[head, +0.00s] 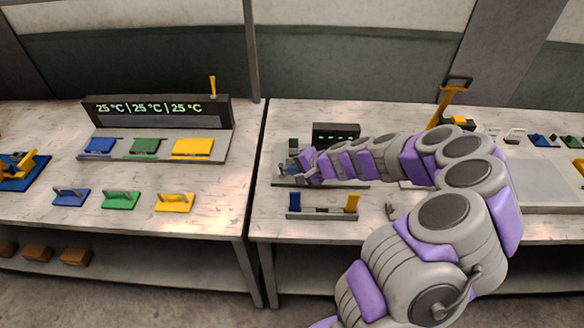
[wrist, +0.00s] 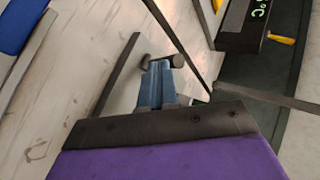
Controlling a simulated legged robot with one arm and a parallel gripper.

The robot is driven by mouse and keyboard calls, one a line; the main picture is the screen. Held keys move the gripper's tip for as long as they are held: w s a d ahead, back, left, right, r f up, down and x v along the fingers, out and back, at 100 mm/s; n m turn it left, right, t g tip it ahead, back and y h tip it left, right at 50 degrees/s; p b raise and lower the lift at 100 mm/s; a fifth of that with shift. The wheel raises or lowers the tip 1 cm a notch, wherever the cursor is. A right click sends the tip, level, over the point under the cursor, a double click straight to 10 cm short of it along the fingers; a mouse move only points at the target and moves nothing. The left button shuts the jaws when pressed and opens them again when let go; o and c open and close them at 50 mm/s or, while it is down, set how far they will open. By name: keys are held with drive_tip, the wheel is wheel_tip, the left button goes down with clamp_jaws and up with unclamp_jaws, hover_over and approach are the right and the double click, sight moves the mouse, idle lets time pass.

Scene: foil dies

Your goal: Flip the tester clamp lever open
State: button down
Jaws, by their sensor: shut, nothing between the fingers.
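A dark unit with green readouts (head: 336,132), which seems to be the tester, stands at the back of the right bench, partly behind my arm. A flat grey base (head: 345,184) lies in front of it; a grey plate edge, probably the same base, shows in the wrist view (wrist: 118,75). My gripper (head: 288,170) is low over the left end of this base. Contact cannot be told.
A rack with a blue post (head: 295,202) and a yellow post (head: 352,203) stands in front. A yellow-handled press (head: 447,105) is behind my arm. The left bench holds a temperature display (head: 155,109) and several coloured pieces. A gap separates the benches.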

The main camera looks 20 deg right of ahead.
drive_tip(key=shift+w+d+r+g+p, duration=0.1)
drive_tip(key=shift+w+g+p, duration=0.15)
drive_tip(key=shift+p, duration=0.4)
drive_tip(key=g+p, duration=0.1)
drive_tip(key=p, duration=0.1)
drive_tip(key=w+r+m+p, duration=0.1)
drive_tip(key=p, duration=0.2)
drive_tip(key=shift+w+d+g, duration=0.1)
drive_tip(key=shift+d+g, duration=0.1)
drive_tip(key=shift+g, duration=0.15)
drive_tip(key=p, duration=0.2)
drive_tip(key=w+m+g+p, duration=0.1)
drive_tip(key=p, duration=0.1)
drive_tip(key=shift+w+d+g+y, duration=0.1)
drive_tip(key=shift+d+g+y, duration=0.1)
drive_tip(key=shift+g+y, duration=0.1)
drive_tip(key=shift+w+f, duration=0.15)
drive_tip(key=shift+a+b, duration=0.1)
drive_tip(key=shift+b, duration=0.25)
drive_tip(key=shift+r+p, duration=0.55)
drive_tip(key=shift+r, duration=0.25)
